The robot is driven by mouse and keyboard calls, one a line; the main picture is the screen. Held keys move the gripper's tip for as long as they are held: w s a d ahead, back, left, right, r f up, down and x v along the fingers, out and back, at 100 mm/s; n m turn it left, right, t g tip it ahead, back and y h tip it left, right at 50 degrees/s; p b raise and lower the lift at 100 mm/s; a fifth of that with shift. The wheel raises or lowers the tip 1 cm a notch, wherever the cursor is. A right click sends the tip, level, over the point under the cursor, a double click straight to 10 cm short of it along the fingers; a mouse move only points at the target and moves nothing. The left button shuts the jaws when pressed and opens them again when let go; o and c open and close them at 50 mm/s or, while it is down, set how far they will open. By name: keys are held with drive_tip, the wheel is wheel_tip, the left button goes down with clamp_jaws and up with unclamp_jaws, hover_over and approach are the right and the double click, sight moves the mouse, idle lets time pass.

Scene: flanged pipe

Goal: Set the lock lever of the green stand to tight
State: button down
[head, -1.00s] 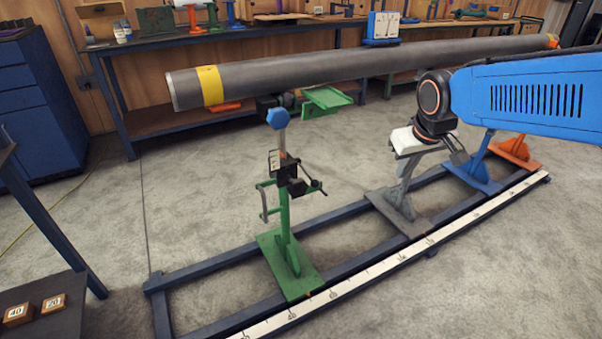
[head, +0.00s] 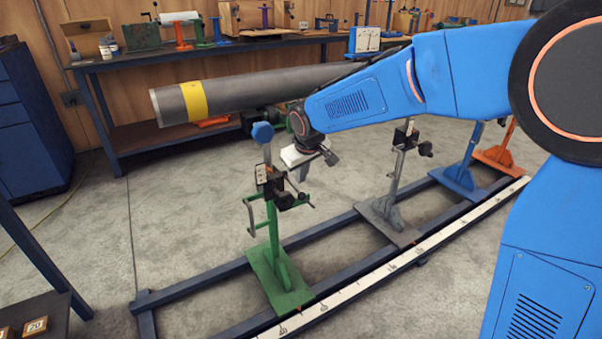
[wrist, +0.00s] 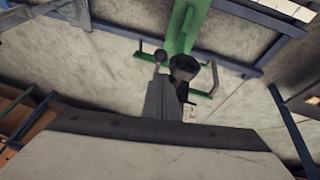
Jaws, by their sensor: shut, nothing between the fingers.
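The green stand (head: 274,245) stands upright on the floor rail, with a blue cap (head: 262,132) on top and a black clamp block (head: 270,183) at mid-height. A thin dark lever (head: 303,198) sticks out right of the block; its setting is too small to read. My gripper (head: 303,175) is shut and empty, just above and right of the block, apparently close to the lever; contact cannot be told. In the wrist view, the grey fingers (wrist: 162,85) point at the green stand (wrist: 181,30), close to a dark round knob (wrist: 160,57) and a black part (wrist: 184,68).
A grey stand (head: 394,205), a blue stand (head: 462,170) and an orange stand (head: 500,152) share the rail (head: 205,283) to the right. A large grey pipe (head: 230,92) with a yellow band lies behind. A workbench (head: 130,65) stands at the back. The floor left of the green stand is clear.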

sight(300, 195)
drive_tip(key=shift+x, duration=3.15)
drive_tip(key=shift+s+d+f, duration=0.1)
drive_tip(key=shift+f, duration=0.7)
drive_tip(key=shift+s+d+f, duration=0.1)
drive_tip(key=shift+s+f, duration=0.05)
drive_tip(key=shift+f, duration=0.65)
